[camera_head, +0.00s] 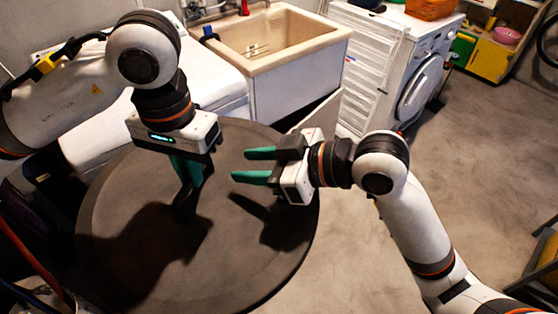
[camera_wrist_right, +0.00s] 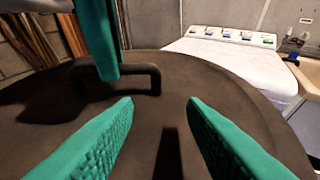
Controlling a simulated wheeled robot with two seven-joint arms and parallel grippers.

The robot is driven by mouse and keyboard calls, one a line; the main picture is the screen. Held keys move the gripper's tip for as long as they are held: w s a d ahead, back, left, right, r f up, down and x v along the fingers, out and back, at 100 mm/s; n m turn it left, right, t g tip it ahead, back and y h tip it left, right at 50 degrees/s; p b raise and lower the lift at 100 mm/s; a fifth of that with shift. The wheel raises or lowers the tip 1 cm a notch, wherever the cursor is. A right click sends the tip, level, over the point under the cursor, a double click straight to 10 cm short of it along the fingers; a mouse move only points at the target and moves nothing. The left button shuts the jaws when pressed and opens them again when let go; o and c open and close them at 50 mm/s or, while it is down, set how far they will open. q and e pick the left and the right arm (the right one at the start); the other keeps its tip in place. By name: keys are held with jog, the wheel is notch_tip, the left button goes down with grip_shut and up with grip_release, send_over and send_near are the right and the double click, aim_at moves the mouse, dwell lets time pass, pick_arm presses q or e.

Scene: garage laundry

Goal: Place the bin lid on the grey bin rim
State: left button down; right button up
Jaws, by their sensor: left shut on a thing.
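The bin lid (camera_head: 265,268) is a large dark round disc filling the lower left of the head view, and it also shows in the right wrist view (camera_wrist_right: 232,108). It has a dark bar handle (camera_wrist_right: 152,80) on top. My left gripper (camera_head: 188,182) points down at the lid's middle and is shut on the handle; one green finger (camera_wrist_right: 106,50) shows there in the right wrist view. My right gripper (camera_head: 238,167) is open and empty above the lid's right part, its green fingers apart and pointing left. The grey bin and its rim are not visible; the lid hides what is beneath it.
A white top-loading washer (camera_head: 222,88) stands behind the lid at left. A beige sink (camera_head: 300,40) and a white front-loading machine (camera_head: 395,50) stand further back. Dark clutter lies at the left edge. The concrete floor (camera_head: 475,140) at right is mostly clear.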

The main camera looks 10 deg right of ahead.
aim_at(213, 166)
pick_arm(q)
jog(key=shift+r, duration=0.1)
pick_arm(e)
jog(key=x, duration=0.6)
jog(key=shift+a, duration=0.15)
jog(key=shift+f, duration=0.1)
jog(key=shift+w+f, duration=0.15)
grip_shut()
pick_arm(q)
jog(key=c, duration=1.4)
grip_release()
pick_arm(e)
jog(key=shift+r, duration=0.2)
